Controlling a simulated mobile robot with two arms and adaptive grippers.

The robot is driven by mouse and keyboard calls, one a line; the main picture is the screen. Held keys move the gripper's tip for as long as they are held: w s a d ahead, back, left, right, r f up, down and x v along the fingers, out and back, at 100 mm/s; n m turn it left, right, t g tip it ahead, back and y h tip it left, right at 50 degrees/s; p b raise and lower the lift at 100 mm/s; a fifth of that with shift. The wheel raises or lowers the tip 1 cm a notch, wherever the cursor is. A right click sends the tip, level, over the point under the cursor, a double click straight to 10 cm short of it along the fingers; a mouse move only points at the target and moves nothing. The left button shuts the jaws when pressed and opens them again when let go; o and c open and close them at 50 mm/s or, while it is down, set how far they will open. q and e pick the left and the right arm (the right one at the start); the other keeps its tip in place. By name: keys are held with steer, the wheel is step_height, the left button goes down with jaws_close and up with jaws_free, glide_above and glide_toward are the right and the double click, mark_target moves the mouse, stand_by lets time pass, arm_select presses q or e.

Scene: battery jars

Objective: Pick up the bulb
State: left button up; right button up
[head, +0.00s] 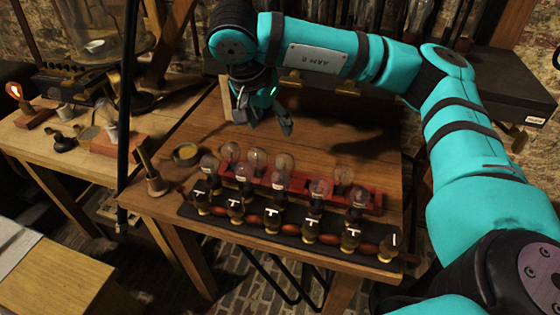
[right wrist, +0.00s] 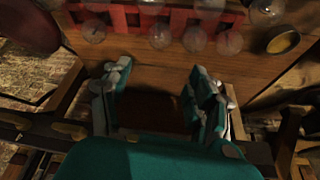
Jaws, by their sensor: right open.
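The black rack has white-labelled dark holders with brass bases. My right gripper (head: 264,118) is open and empty above the table's back part, behind the racks and apart from the bulbs. In the right wrist view its spread fingers (right wrist: 160,98) have bare brown wood between them. Bulbs (right wrist: 160,36) and the red rack (right wrist: 125,18) show beyond the fingertips. My left gripper is not in view.
A small dish (head: 186,154) and a wooden-handled tool (head: 150,170) are at the table's left. A side table (head: 50,140) at left holds a glowing bulb (head: 14,90) on a wooden base. A dark case (head: 500,90) stands at back right. The table's back middle is clear.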

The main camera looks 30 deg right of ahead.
mark_target(285, 154)
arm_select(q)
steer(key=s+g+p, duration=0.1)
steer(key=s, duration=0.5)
arm_select(e)
steer(key=x, duration=0.9)
steer(key=shift+f+p, duration=0.3)
steer(key=shift+f, duration=0.1)
steer(key=shift+d+f, duration=0.2)
steer(key=shift+f, duration=0.05)
steer(key=p+x, duration=0.1)
steer(key=x, duration=0.2)
steer(key=shift+d+f, duration=0.15)
steer(key=shift+f, duration=0.15)
steer(key=shift+w+d+f, duration=0.1)
steer(key=shift+d+f, duration=0.1)
steer(key=shift+f, duration=0.3)
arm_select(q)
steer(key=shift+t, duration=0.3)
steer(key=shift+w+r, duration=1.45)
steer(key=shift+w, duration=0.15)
arm_select(e)
steer(key=c, duration=0.7)
steer(key=shift+r, duration=0.1)
